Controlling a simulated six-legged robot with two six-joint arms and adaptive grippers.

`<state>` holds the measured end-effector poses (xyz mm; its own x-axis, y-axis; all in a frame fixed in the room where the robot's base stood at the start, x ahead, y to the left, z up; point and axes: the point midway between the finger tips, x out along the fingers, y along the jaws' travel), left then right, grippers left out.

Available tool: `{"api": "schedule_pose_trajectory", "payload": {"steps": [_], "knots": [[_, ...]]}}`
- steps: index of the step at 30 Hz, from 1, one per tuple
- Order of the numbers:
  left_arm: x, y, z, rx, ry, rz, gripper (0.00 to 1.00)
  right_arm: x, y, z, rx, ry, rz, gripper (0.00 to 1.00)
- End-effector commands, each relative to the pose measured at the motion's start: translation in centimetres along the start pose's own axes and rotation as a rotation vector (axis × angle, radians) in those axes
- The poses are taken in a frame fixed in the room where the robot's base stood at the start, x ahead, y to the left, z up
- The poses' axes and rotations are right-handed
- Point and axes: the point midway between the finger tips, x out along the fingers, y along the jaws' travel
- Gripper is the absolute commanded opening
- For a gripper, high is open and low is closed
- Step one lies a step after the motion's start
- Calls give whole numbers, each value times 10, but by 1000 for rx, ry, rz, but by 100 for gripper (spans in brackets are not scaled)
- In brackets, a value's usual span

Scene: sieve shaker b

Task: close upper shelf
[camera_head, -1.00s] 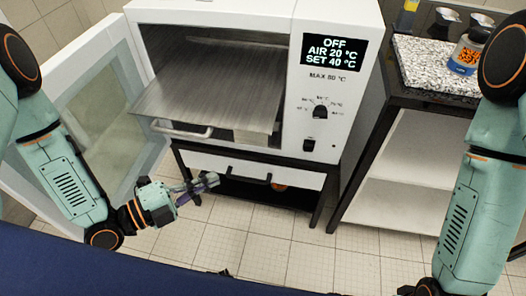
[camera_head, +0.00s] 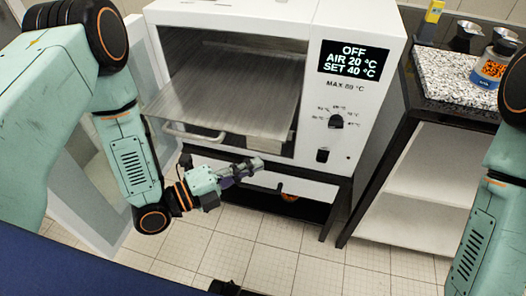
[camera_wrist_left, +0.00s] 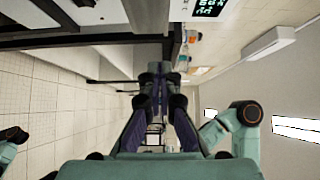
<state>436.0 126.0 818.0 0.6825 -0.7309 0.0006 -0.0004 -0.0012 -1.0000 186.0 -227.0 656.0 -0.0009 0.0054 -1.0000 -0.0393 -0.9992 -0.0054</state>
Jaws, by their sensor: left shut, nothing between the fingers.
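The upper shelf, a brushed metal plate (camera_head: 225,100), sticks out of the front of the white oven (camera_head: 330,60). A pale bar handle (camera_head: 193,135) shows just under its front edge at the left. My left gripper (camera_head: 257,164) is shut and empty. In the head view it appears below the shelf, in front of the oven's lower part, and I see no contact with the shelf. In the left wrist view its fingers (camera_wrist_left: 160,80) are together with nothing between them. My right forearm shows at the right edge, but its gripper is out of view.
The oven door (camera_head: 88,195) stands open at the left, partly hidden by my left arm. A drawer front with a dark handle (camera_head: 265,187) is below the oven chamber. A black-topped bench (camera_head: 425,105) with a speckled slab (camera_head: 450,75) and a jar (camera_head: 490,70) stands at the right.

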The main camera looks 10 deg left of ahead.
Motion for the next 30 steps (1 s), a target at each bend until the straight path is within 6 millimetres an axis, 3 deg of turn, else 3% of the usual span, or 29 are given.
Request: {"api": "schedule_pose_trajectory", "payload": {"steps": [4,12,30], "knots": [[20,1,-2,2,5,0,0,5,0,0,0,0,0,40],[43,0,23,0,1,-1,0,10,0,0,0,0,0,40],[51,0,32,0,0,-1,0,12,0,0,0,0,0,40]]}}
